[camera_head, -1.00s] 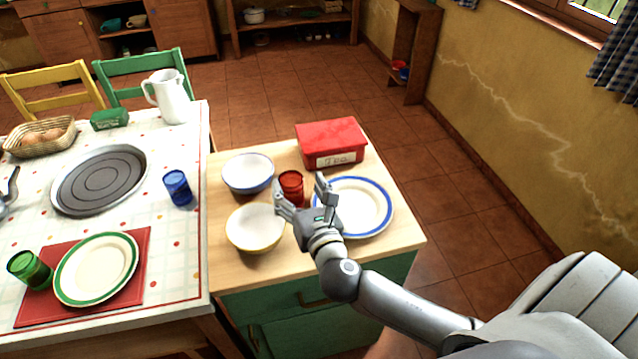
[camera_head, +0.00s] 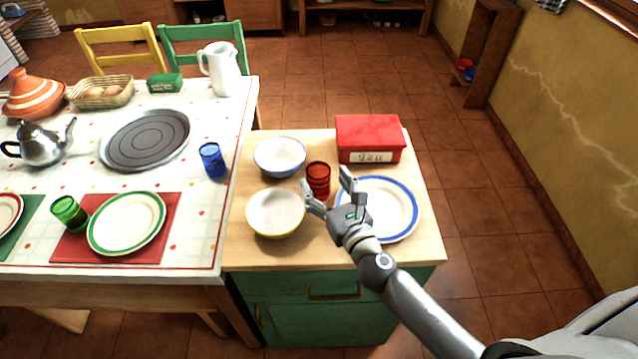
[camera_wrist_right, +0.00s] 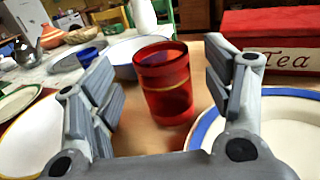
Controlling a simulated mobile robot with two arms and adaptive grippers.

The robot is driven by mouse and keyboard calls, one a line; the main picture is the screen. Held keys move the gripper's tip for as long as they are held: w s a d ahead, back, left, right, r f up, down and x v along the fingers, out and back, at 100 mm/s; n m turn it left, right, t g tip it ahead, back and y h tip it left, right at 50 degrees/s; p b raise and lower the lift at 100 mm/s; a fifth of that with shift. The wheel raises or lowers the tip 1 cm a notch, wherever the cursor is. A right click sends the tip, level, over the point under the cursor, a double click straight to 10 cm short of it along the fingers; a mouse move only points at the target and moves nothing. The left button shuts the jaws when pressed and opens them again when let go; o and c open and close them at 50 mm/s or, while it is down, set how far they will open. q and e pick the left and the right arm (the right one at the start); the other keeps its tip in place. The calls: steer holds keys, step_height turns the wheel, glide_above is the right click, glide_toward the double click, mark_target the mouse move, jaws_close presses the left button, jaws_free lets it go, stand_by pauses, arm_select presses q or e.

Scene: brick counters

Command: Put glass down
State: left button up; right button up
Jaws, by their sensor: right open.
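A red glass (camera_head: 318,180) stands upright on the wooden top of the green cabinet (camera_head: 237,246), between the bowls and the blue-rimmed plate. My right gripper (camera_head: 328,190) is open just in front of it. In the right wrist view the red glass (camera_wrist_right: 166,84) stands ahead, between the lines of the two spread fingers (camera_wrist_right: 160,95), with a visible gap on each side. A blue glass (camera_head: 212,160) and a green glass (camera_head: 70,213) are on the table to the left. My left gripper is not in view.
A white-blue bowl (camera_head: 280,156) and a yellowish bowl (camera_head: 275,213) sit left of the red glass. A blue-rimmed plate (camera_head: 399,207) is right of it, partly under my arm. A red tea box (camera_head: 369,138) stands behind. The cabinet top's front left is clear.

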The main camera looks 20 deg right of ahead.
mark_target(317, 165)
steer(key=w, duration=0.3)
steer(key=w+p, duration=0.1)
steer(key=w, duration=0.1)
steer(key=shift+a+r, duration=0.2)
steer(key=shift+r, duration=0.1)
jaws_close()
steer(key=shift+r+p, duration=0.4)
steer(key=shift+r, duration=0.3)
steer(key=s+a+r+p, duration=0.3)
steer(key=s+a+r, duration=0.5)
steer(key=s+r, duration=0.4)
steer(key=s+d+f+m+h, duration=0.1)
steer(key=s+d+h, duration=0.1)
steer(key=s+d, duration=0.7)
steer(key=shift+s+d+f, duration=0.3)
steer(key=shift+s+d, duration=0.05)
steer(key=shift+d, duration=0.15)
